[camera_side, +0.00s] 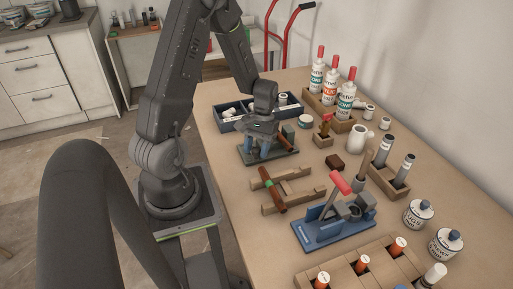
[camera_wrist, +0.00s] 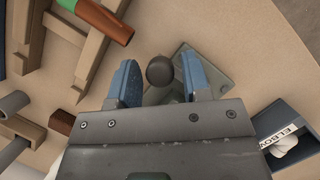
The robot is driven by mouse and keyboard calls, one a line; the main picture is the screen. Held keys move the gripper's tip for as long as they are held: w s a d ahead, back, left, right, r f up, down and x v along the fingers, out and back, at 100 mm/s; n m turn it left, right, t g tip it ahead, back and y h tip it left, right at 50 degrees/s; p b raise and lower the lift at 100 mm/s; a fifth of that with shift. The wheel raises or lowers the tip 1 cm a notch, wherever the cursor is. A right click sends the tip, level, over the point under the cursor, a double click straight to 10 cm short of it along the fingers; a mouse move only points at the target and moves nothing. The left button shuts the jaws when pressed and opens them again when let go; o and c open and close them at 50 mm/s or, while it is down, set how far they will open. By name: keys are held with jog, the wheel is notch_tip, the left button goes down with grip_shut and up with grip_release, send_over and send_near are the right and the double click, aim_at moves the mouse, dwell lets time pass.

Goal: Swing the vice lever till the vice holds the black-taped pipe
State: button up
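My gripper (camera_side: 264,146) is low over a green vice (camera_side: 249,157), covering much of it in the side view. In the wrist view my gripper (camera_wrist: 159,64) has its blue fingers apart, with a dark round knob (camera_wrist: 160,71) between them. The knob appears to be the end of this vice's lever; contact cannot be told. The green vice base (camera_wrist: 212,76) shows behind the fingers. A brown pipe (camera_side: 287,144) sticks out at the vice's right; I cannot make out its tape. A blue vice (camera_side: 318,235) with a raised red-gripped lever (camera_side: 341,184) stands nearer.
A brown pipe with green tape (camera_side: 273,189) lies across a wooden rack (camera_side: 304,196). A dark blue divided tray (camera_side: 228,125) is behind the green vice. Bottles (camera_side: 345,101), a white jug (camera_side: 357,137) and cans stand to the right.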

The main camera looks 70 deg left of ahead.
grip_shut()
jog(key=shift+s, duration=0.1)
dwell(0.4)
jog(key=m, duration=0.1)
jog(key=s+m+y, duration=0.1)
jog(key=m, duration=0.1)
jog(key=shift+s+a+g, duration=0.1)
jog(key=shift+s+g, duration=0.05)
jog(key=shift+g, duration=0.15)
jog(key=s+m, duration=0.1)
jog(key=m, duration=0.1)
jog(key=s+a+m+y, duration=0.1)
jog(key=m, duration=0.1)
jog(key=shift+m+g+y, duration=0.3)
jog(key=m, duration=0.1)
jog(key=s+a+m+y, duration=0.1)
jog(key=m, duration=0.1)
jog(key=shift+s+a+m+y, duration=0.15)
jog(key=shift+s+m+y, duration=0.1)
jog(key=shift+m+y, duration=0.05)
jog(key=shift+s+a+m+t+y, duration=0.3)
jog(key=shift+a+m, duration=0.2)
jog(key=shift+m, duration=0.6)
jog(key=shift+s+a+m+t+y, duration=0.15)
jog(key=shift+a+m+y, duration=0.3)
jog(key=shift+m, duration=0.65)
jog(key=shift+a, duration=0.15)
